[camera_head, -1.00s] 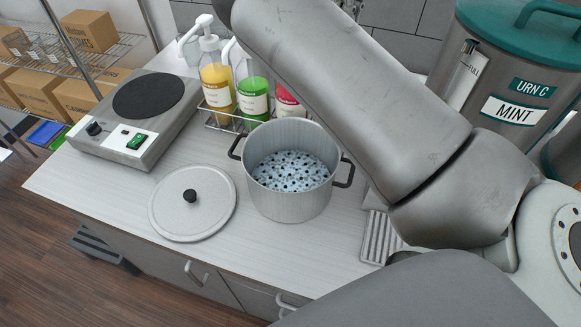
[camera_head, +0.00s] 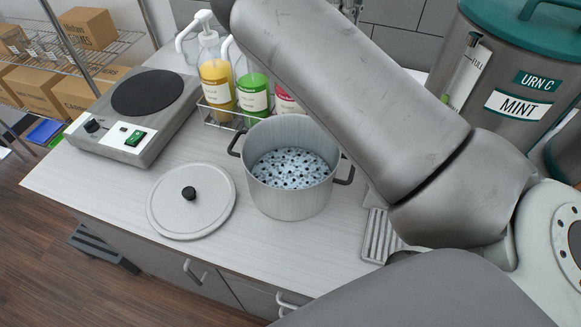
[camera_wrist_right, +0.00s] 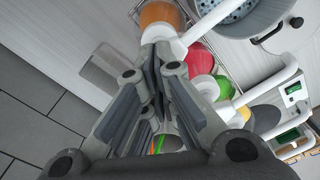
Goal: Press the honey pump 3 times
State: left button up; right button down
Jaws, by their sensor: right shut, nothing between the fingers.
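Pump bottles stand in a wire rack. In the head view I see a yellow bottle (camera_head: 217,85), a green bottle (camera_head: 253,92) and part of a red bottle (camera_head: 287,101), with white pumps. The right wrist view also shows an orange bottle (camera_wrist_right: 160,14) at the end of the row; my arm hides it in the head view. I cannot read which label says honey. My right gripper (camera_wrist_right: 155,48) is shut and empty, its fingertips at the white pump (camera_wrist_right: 178,46) of the orange bottle; I cannot tell if they touch. My left gripper is not in view.
A steel pot (camera_head: 290,190) holding dark pearls stands in front of the rack (camera_head: 222,122). Its lid (camera_head: 190,215) lies at left. A hot plate (camera_head: 125,140) stands farther left and a mint urn (camera_head: 500,75) at right. The counter's front left is clear.

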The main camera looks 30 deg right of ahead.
jog(key=shift+f+b, duration=1.1)
jog(key=shift+f, duration=0.8)
jog(key=shift+r+p, duration=2.1)
jog(key=shift+r, duration=0.55)
jog(key=shift+f, duration=0.1)
